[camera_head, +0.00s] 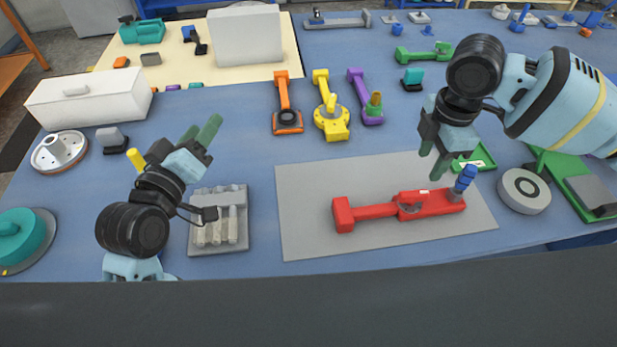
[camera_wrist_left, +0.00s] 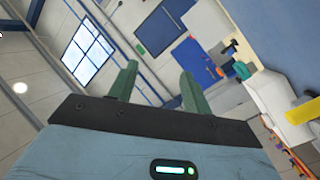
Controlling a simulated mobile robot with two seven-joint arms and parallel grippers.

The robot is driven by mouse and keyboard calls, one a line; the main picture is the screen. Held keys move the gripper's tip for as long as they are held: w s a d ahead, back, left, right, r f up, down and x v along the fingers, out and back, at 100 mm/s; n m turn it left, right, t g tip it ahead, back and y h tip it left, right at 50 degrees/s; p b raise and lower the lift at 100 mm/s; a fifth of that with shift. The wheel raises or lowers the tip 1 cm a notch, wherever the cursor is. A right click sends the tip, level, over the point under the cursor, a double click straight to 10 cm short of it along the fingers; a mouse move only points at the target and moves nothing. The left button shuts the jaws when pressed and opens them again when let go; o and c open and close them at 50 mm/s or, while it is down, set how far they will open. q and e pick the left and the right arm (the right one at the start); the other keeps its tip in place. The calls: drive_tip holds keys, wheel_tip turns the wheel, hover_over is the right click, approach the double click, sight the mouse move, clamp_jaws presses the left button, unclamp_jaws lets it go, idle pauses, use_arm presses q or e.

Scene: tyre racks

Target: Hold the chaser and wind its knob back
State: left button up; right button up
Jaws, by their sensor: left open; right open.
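The chaser, taken here to be the red tool (camera_head: 375,211), lies on a grey mat (camera_head: 305,215). A blue knob (camera_head: 464,179) stands up at its right end. My right gripper (camera_head: 430,166) is open and empty, pointing down above the tool's right part, left of the blue knob. My left gripper (camera_head: 204,123) is open and empty, left of the mat, with its fingers pointing up and away. In the left wrist view its fingers (camera_wrist_left: 158,68) are spread with nothing between them; that view looks towards the room's windows and wall.
A grey tray (camera_head: 194,245) with pale rods lies beside my left arm. Orange (camera_head: 283,100), yellow (camera_head: 328,100) and purple (camera_head: 368,92) tools lie behind the mat. A grey disc (camera_head: 523,190) is right of the blue knob. Bare blue table lies between tray and mat.

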use_arm(q)
drive_tip(key=s+d+r+m+g+h, duration=0.1)
drive_tip(key=d+r+m+g+h, duration=0.15)
drive_tip(key=d, duration=0.45)
drive_tip(key=s+d+r+m+g+h, duration=0.1)
drive_tip(key=d+m+h, duration=0.2)
drive_tip(key=d, duration=0.3)
drive_tip(key=m+g, duration=0.9)
hover_over(359, 211)
drive_tip(key=a, duration=0.3)
wheel_tip(359, 211, down, 7)
drive_tip(key=shift+s+a+f+m+g+y, duration=0.1)
drive_tip(key=shift+a+f+m+g+y, duration=0.2)
drive_tip(key=shift+f+m+g+y, duration=0.6)
drive_tip(key=shift+s+a+f+m+g+y, duration=0.1)
drive_tip(key=shift+a+f+m+g+y, duration=0.3)
drive_tip(key=shift+f+m+y, duration=0.75)
drive_tip(key=shift+a+f+m+g+y, duration=0.2)
drive_tip(key=shift+f+m+g+y, duration=0.6)
drive_tip(key=shift+f+y, duration=0.45)
drive_tip(key=shift+x, duration=5.95)
clamp_jaws()
